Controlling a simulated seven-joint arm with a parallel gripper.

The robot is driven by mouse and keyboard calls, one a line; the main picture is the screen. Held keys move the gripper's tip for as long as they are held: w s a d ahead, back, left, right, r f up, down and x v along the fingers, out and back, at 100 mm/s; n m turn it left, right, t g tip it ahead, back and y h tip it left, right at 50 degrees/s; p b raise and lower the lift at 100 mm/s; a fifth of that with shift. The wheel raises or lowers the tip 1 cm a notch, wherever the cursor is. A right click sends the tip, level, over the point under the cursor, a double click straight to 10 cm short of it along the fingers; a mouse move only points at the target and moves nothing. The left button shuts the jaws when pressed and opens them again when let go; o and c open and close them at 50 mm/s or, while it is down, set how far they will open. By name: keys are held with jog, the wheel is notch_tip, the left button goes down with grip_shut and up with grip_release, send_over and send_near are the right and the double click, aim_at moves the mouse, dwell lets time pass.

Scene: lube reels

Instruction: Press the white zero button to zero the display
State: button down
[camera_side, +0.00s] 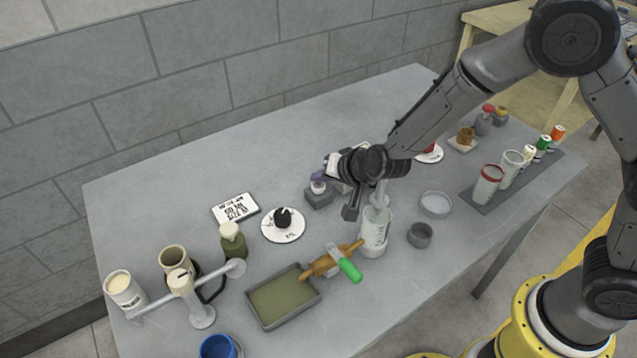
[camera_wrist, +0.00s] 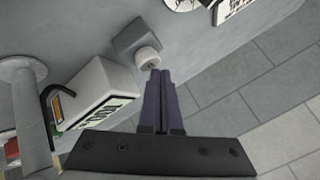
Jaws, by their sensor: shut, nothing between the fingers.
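The white zero button (camera_wrist: 147,58) is a short round knob on a small grey block (camera_wrist: 132,36) in the wrist view. The block also shows in the side view (camera_side: 318,199). My gripper (camera_wrist: 160,72) has its dark purple fingers together and empty, with the tips at the button's lower right edge in the wrist view. In the side view the fingertips (camera_side: 317,177) are just above the block; I cannot tell whether they touch the button. The display (camera_wrist: 104,92) is a white box beside the button, its dark digits seen at a slant and not clearly readable.
A clear-walled container (camera_side: 374,236) on a white base stands right of the block in the side view. A white dial plate (camera_side: 283,228) and a lettered card (camera_side: 235,208) lie to its left. A tray (camera_side: 283,299) and a rolling-pin-like tool (camera_side: 325,263) are nearer the front.

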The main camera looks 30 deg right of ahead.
aim_at(321, 188)
jog(key=shift+f, duration=0.5)
dwell(0.4)
jog(key=shift+r, duration=0.9)
jog(key=shift+r, duration=2.55)
